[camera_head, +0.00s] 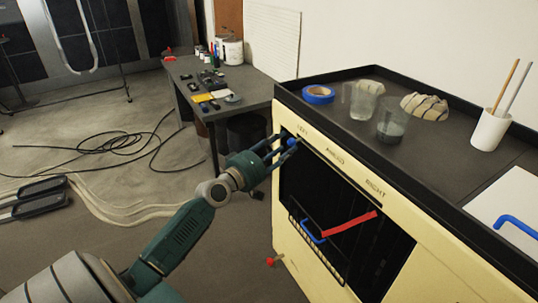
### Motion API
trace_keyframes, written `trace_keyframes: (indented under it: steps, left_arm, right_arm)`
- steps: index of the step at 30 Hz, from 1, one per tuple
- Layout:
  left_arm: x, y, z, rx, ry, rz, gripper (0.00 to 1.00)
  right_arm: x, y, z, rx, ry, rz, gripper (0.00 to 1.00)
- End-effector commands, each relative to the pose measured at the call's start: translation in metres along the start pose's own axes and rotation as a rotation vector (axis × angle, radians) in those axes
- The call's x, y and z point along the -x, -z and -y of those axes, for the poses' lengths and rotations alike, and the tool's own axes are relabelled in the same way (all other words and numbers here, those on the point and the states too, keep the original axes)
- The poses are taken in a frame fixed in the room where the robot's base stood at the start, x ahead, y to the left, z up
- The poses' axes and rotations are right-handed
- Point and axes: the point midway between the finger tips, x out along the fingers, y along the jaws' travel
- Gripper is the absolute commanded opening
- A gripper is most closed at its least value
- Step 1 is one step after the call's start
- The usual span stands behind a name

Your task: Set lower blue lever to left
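A cream machine (285,225) has a black slotted front panel marked LEFT, AHEAD and RIGHT along its top edge. A blue lever handle (312,234) sits low on the panel, towards its left side. A red bar (340,223) slants up to the right from beside it. A small blue piece (291,142) shows at the panel's upper left corner, below the LEFT mark. My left gripper (284,146) is there with its fingers apart, close around or beside this blue piece; contact cannot be told. My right gripper is not in view.
The machine's dark top holds blue tape (319,94), two glasses, a wrapped bundle (425,106) and a white cup (490,130) with sticks. A red knob (270,262) sticks out low on its side. A cluttered table (245,98) stands behind; cables (95,145) lie on the floor.

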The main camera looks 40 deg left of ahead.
Motion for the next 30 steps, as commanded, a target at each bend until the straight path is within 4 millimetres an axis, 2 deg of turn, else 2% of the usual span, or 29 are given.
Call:
trace_keyframes:
  steps: [1, 6, 12, 18, 30]
  left_arm:
    - [0.013, -0.001, 0.002, -0.002, 0.003, 0.003, 0.38]
    - [0.046, -0.001, 0.001, -0.004, 0.003, 0.003, 0.38]
    - [0.071, 0.0, 0.001, -0.002, 0.002, 0.0, 0.38]
    - [0.078, 0.001, 0.0, -0.001, 0.0, -0.001, 0.38]
    - [0.078, 0.001, 0.0, -0.001, 0.0, -0.001, 0.38]
  right_arm:
    - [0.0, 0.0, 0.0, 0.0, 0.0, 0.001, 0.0]
    - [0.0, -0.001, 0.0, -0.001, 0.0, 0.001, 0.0]
    - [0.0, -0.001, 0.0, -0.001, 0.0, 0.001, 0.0]
    - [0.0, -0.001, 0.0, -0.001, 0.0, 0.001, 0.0]
    - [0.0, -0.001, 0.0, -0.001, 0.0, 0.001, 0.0]
